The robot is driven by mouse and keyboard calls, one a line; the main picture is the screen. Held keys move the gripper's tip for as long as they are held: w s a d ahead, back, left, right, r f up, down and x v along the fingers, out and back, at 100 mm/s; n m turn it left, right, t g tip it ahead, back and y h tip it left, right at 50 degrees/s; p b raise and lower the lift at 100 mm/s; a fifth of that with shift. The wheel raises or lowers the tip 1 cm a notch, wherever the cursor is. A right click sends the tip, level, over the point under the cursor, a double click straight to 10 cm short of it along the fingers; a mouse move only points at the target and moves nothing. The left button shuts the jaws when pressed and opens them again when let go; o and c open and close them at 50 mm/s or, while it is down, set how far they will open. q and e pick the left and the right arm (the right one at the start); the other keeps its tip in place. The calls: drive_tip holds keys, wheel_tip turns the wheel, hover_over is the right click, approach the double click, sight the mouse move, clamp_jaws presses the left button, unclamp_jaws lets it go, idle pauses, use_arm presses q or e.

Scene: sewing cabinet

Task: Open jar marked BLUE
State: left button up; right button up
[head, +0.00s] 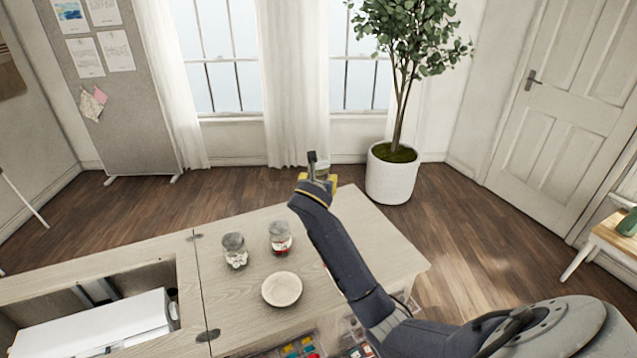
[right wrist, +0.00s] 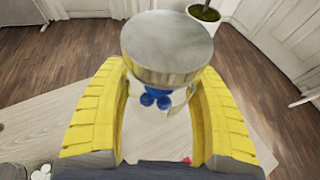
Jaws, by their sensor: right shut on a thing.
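In the right wrist view my right gripper (right wrist: 162,112) has its yellow ribbed fingers closed around a jar with a wide grey metal lid (right wrist: 168,42). Blue round pieces (right wrist: 154,98) show through the clear glass below the lid, so this looks like the BLUE jar; no label is readable. The lid is on the jar. In the head view my right gripper (head: 316,178) is near the far edge of the cabinet top, and the jar is mostly hidden there. My left gripper is not in view.
Two other lidded jars stand on the cabinet top: one with white pieces (head: 235,258), one with red pieces (head: 281,244). A pale round dish (head: 282,289) lies in front of them. An opening with a white sewing machine (head: 100,328) is at left. The far right tabletop (head: 385,255) is clear.

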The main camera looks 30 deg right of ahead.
drive_tip(key=c, duration=0.6)
drive_tip(key=s+a+r+n+t+y, duration=0.1)
drive_tip(key=s+a+r+n+y, duration=0.15)
drive_tip(key=a, duration=0.45)
drive_tip(key=s+a+r+n+t+y, duration=0.1)
drive_tip(key=s+a+r+n+y, duration=0.15)
drive_tip(key=a, duration=0.35)
drive_tip(key=s+a+f+n+y, duration=0.1)
drive_tip(key=s+a, duration=0.2)
drive_tip(key=s+a+f+y, duration=0.1)
drive_tip(key=s+a, duration=0.2)
drive_tip(key=s+a+f+n+t+y, duration=0.1)
drive_tip(key=s+a, duration=0.2)
drive_tip(key=shift+s+a+f+n, duration=0.25)
drive_tip(key=shift+a+f+n, duration=0.05)
drive_tip(key=shift+f, duration=0.05)
